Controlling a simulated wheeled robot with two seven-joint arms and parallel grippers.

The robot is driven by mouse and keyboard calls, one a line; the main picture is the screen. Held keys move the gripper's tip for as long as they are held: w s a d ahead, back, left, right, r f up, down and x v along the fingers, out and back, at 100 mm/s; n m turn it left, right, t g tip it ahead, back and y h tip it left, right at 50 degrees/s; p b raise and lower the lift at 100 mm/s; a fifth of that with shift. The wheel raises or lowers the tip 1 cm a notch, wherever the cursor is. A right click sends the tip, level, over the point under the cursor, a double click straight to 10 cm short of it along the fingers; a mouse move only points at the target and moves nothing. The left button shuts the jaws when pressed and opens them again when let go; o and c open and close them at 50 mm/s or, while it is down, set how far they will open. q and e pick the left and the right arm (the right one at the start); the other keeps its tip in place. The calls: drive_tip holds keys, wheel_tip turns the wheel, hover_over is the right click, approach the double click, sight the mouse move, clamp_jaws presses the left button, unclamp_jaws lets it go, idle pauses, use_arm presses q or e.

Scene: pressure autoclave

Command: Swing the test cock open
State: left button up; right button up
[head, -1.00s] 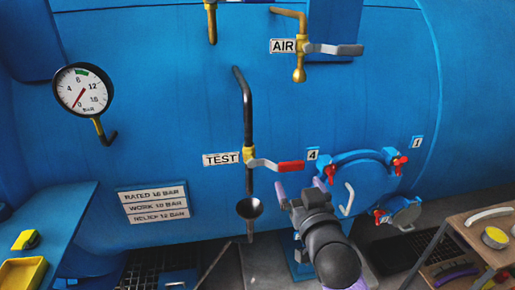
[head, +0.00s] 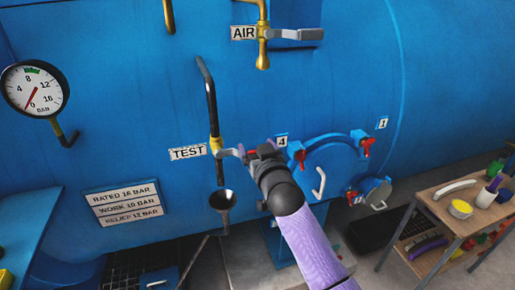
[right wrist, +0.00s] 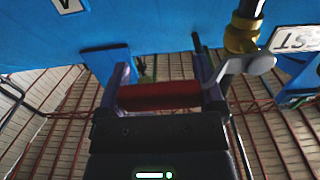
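The test cock (head: 216,146) is a brass valve on a dark vertical pipe, beside the TEST label (head: 188,152). Its lever points right, roughly level, with a red grip mostly hidden by my right gripper (head: 259,151). In the right wrist view the red grip (right wrist: 160,95) lies crosswise between the spread fingers of my right gripper (right wrist: 165,88). The lever's grey arm (right wrist: 248,65) runs past one finger to the brass body (right wrist: 240,35). The fingers are open; contact with the lever cannot be told. My left gripper is not in view.
A dark funnel (head: 222,200) hangs below the cock. The AIR cock (head: 263,34) is above. A blue round door (head: 335,150) with red clamps is to the right. A gauge (head: 35,89) reads near zero. A wooden cart (head: 440,205) stands at right.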

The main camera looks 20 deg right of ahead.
clamp_jaws()
drive_tip(key=shift+r, duration=0.1)
drive_tip(key=shift+s+a+r+n+p, duration=0.1)
drive_tip(key=shift+a+r+n+p, duration=1.3)
drive_tip(key=shift+n, duration=1.6)
drive_tip(key=shift+a+r+n+p, duration=1.25)
drive_tip(key=shift+a+n+p, duration=0.3)
drive_tip(key=shift+n, duration=1.45)
drive_tip(key=shift+s+a+r+n+p, duration=0.1)
drive_tip(key=shift+a+r+n+p, duration=1.3)
drive_tip(key=shift+n, duration=1.6)
